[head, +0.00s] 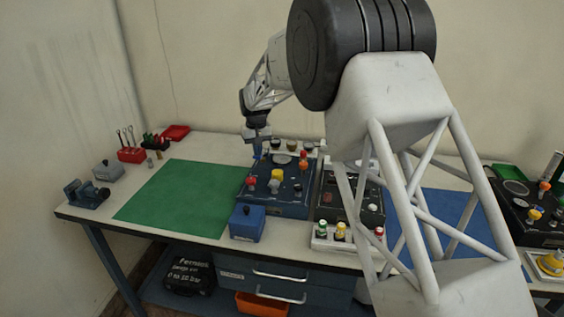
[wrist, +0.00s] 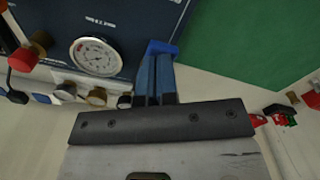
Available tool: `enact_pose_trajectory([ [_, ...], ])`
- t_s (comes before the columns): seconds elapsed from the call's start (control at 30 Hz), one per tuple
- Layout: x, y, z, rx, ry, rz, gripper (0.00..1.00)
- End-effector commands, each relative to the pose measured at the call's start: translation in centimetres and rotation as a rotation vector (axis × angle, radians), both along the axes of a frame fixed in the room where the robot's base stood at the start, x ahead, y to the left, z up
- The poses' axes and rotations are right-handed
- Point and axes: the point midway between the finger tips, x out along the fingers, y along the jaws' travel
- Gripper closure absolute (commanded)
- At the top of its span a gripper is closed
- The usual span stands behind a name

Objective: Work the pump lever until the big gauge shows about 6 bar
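The dark blue trainer panel (head: 290,200) stands on the bench, with red, yellow and orange knobs on top. I cannot tell for sure which part is the pump lever; an orange-red upright knob (head: 303,156) stands at its back right. A round white-faced gauge (wrist: 97,57) shows in the wrist view, but its needle is too small to read. My gripper (head: 257,152) points down at the panel's back left corner.
A green mat (head: 175,200) lies clear to the left. A small blue box (head: 247,222) stands in front of the panel. A black unit (head: 345,207) and a rack of small bottles (head: 340,238) stand to its right, partly behind my arm. Several round fittings line the panel's back.

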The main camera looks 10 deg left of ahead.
Motion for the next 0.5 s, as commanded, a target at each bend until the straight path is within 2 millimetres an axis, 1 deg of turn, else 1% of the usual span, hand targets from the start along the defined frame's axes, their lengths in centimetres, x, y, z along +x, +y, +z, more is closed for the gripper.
enact_pose_trajectory([
  [0.03,0.0,0.0,-0.4,-0.001,0.002,0.0,1.0],
  [0.5,0.0,0.0,-2.1,-0.001,0.002,0.0,1.0],
])
